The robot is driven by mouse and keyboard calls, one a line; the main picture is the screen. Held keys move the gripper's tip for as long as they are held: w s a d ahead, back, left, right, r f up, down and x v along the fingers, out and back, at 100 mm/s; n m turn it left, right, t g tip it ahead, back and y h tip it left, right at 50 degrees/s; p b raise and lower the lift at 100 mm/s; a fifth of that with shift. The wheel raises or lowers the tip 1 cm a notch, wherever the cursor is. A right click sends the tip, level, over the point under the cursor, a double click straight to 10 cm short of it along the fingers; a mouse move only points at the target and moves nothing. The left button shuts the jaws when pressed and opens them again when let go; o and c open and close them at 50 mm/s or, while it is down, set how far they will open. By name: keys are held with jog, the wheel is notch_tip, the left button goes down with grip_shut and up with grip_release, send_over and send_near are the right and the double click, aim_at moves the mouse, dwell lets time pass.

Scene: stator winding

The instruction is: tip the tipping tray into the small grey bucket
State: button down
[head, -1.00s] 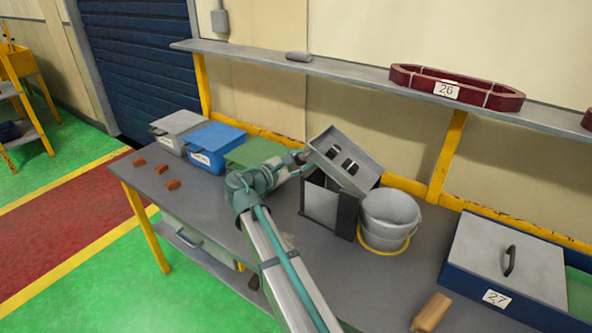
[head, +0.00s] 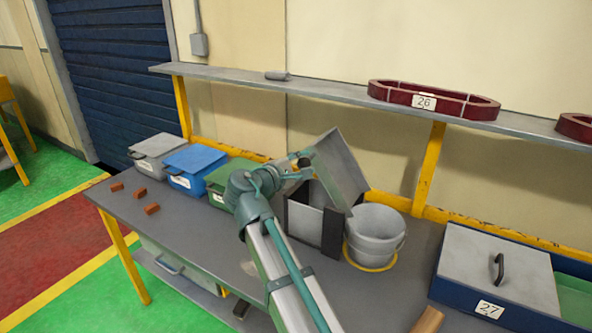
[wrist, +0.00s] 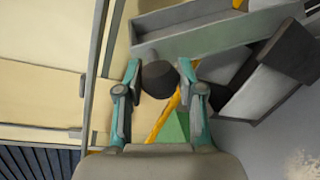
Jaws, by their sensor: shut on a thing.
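The grey tipping tray (head: 341,168) stands steeply tilted on its dark-sided stand (head: 306,222), its lower end at the rim of the small grey bucket (head: 376,229). My gripper (head: 299,163) is at the tray's upper left side. In the wrist view my gripper (wrist: 160,82) is shut on a dark round knob (wrist: 158,76) beside the tray wall (wrist: 200,35). No dark pieces show on the tray's visible face. The bucket stands upright inside a yellow ring, right of the stand. I cannot make out its contents.
Lidded grey (head: 158,146), blue (head: 193,162) and green (head: 224,184) boxes stand at the back left. Several orange blocks (head: 140,192) lie near the left edge. A blue case (head: 497,272) is at right. A shelf (head: 320,90) runs above the bench.

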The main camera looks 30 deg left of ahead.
jog(key=shift+d+r+m, duration=0.4)
jog(key=shift+d, duration=0.3)
jog(key=c, duration=0.7)
grip_release()
jog(key=shift+d+r, duration=0.1)
jog(key=shift+d, duration=0.1)
jog(key=shift+a, duration=0.1)
jog(key=s, duration=0.4)
jog(key=s+r, duration=0.1)
jog(key=s, duration=0.2)
jog(key=s+r, duration=0.1)
jog(key=s, duration=0.3)
jog(key=shift+s+a, duration=0.3)
jog(key=shift+s, duration=0.05)
jog(key=shift+a+f, duration=0.1)
jog(key=shift+f, duration=0.05)
